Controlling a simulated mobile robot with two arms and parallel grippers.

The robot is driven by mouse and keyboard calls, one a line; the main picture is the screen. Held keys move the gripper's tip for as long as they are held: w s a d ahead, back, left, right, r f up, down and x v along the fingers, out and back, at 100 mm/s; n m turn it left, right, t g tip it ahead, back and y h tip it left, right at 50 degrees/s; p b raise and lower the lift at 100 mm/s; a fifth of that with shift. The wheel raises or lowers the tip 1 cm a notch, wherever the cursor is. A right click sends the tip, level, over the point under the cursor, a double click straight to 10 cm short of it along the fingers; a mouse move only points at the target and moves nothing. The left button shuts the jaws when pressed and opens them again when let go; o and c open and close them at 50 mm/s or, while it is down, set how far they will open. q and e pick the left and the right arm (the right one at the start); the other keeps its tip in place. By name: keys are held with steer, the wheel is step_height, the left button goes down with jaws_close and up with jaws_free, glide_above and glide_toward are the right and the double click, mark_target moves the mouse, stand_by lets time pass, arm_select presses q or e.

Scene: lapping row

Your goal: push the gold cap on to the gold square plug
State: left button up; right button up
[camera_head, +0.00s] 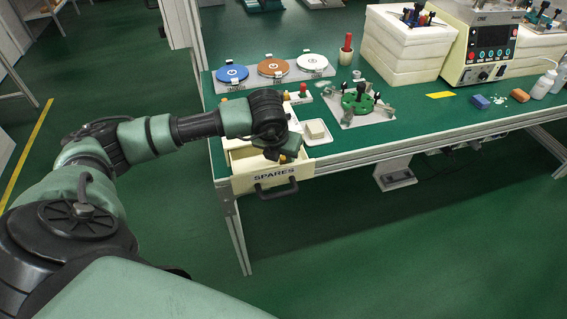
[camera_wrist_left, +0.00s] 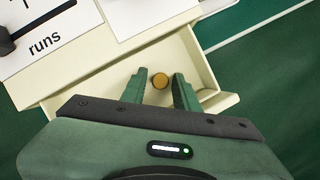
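A round gold piece, which looks like the gold cap (camera_wrist_left: 160,81), is in the open cream drawer marked SPARES (camera_head: 262,180). A small gold spot of it (camera_head: 283,158) shows under my left gripper in the head view. My left gripper (camera_wrist_left: 160,88) points down into the drawer (camera_wrist_left: 207,72). Its two fingers are apart, one on each side of the gold piece, with a thin gap showing on both sides. I cannot tell how far above it the fingertips are. I cannot make out a gold square plug in either view. My right gripper is not in view.
On the green bench (camera_head: 420,116) are a white dish (camera_head: 316,139) with a pale block, a plate with a green round fixture (camera_head: 358,103), a tray of three discs (camera_head: 272,70), a red-topped peg (camera_head: 346,50) and a control box (camera_head: 487,45).

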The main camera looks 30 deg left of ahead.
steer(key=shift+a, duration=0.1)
arm_select(q)
jaws_close()
steer(key=shift+r, duration=0.15)
